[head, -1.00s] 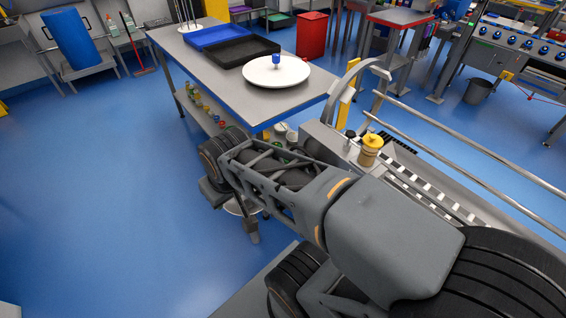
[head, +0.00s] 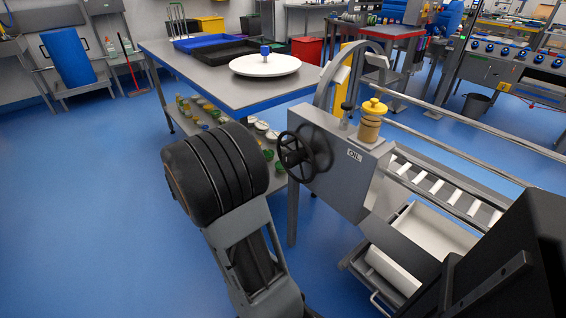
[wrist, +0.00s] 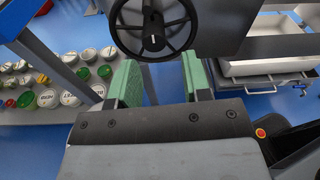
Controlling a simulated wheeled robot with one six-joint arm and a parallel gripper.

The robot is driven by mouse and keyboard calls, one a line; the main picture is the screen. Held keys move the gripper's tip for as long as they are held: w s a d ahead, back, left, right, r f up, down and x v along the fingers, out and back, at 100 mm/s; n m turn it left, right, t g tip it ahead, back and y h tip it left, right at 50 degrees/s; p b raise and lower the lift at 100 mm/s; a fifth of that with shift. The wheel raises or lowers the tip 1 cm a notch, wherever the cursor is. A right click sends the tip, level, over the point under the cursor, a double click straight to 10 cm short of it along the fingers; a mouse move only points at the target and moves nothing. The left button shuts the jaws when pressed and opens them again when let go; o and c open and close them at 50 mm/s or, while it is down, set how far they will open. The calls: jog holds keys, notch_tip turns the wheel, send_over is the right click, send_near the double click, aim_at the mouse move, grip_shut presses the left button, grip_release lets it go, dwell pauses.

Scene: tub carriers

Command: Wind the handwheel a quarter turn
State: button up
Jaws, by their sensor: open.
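The handwheel (head: 296,157) is a black spoked wheel on the left end of a grey machine marked OIL (head: 341,165). In the wrist view the handwheel (wrist: 153,41) is at the top centre, with a dark handle knob and its upper rim cut off by the frame. My gripper (wrist: 160,78) has two green-padded fingers spread apart with nothing between them. The wheel's lower rim appears just beyond the fingertips, roughly between them. I see no clear contact. In the head view my arm hides the gripper.
A yellow-capped oil jar (head: 370,120) stands on the machine. Behind is a steel table (head: 215,75) with a white round turntable (head: 265,66) and trays. Several jars and lids (wrist: 48,98) sit on its lower shelf. A white tray (wrist: 275,60) is right of the wheel. Blue floor at left is clear.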

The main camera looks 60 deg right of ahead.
aim_at(283, 144)
jog(key=shift+n+h, duration=0.8)
jog(key=b+x, duration=0.1)
jog(key=x, duration=0.4)
jog(key=w+f+b+x, duration=0.1)
jog(key=x, duration=0.4)
jog(key=b+x, duration=0.1)
jog(key=x, duration=0.4)
jog(key=shift+w+d+f+b, duration=0.2)
jog(key=shift+b, duration=0.2)
jog(key=shift+c, duration=0.2)
grip_shut()
